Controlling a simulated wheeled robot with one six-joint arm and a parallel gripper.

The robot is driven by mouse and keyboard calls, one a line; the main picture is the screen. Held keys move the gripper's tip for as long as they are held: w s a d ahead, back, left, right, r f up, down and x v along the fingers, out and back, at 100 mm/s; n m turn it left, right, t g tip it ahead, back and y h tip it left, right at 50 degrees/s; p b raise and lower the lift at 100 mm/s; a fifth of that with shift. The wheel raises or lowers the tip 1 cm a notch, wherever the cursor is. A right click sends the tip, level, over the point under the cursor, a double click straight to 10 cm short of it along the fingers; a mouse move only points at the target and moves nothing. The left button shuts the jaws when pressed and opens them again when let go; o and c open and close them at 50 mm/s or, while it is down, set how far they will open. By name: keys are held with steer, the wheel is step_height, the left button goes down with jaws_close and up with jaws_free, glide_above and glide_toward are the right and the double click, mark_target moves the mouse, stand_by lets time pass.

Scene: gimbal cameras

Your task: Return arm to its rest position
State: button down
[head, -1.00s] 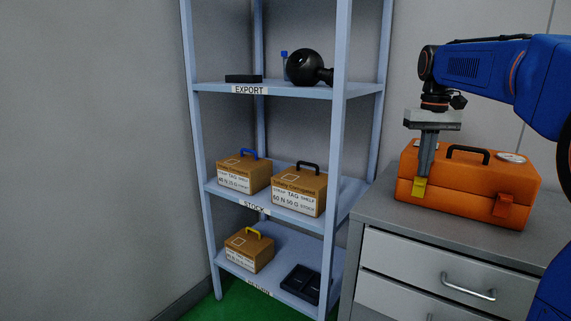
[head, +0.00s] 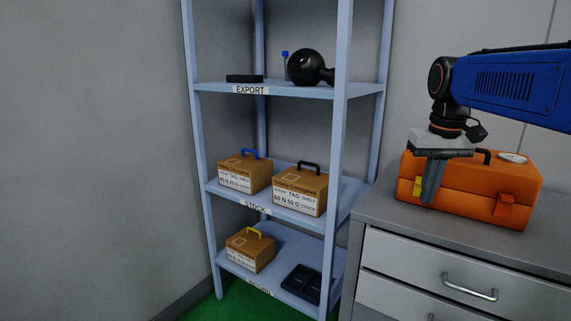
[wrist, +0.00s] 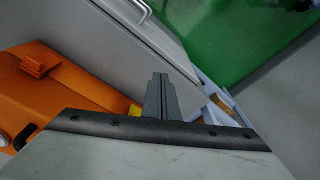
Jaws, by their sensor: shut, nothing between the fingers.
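My blue arm (head: 515,90) reaches in from the right in the head view. My gripper (head: 429,200) points down in front of the orange toolbox, its grey fingers shut together with nothing between them. In the wrist view my gripper (wrist: 162,78) also shows its fingers pressed side by side and empty. The orange toolbox (head: 470,198) stands on the grey drawer cabinet (head: 385,215). The gripper hides part of its front left; I cannot tell whether they touch.
A blue-grey shelf rack (head: 340,150) stands left of the cabinet. Its top shelf holds a black round device (head: 306,66). Cardboard boxes with handles (head: 299,193) stand on the lower shelves, with a black tray (head: 301,283) at the bottom. Green floor (wrist: 225,35) is open before the cabinet.

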steer(key=s+a+f+t, duration=0.1)
steer(key=s+a+f, duration=0.1)
steer(key=s+f, duration=0.7)
steer(key=s+a+f+t, duration=0.2)
steer(key=s+f, duration=0.8)
steer(key=s, duration=0.2)
steer(key=shift+f+n, duration=0.3)
steer(key=shift+a, duration=0.1)
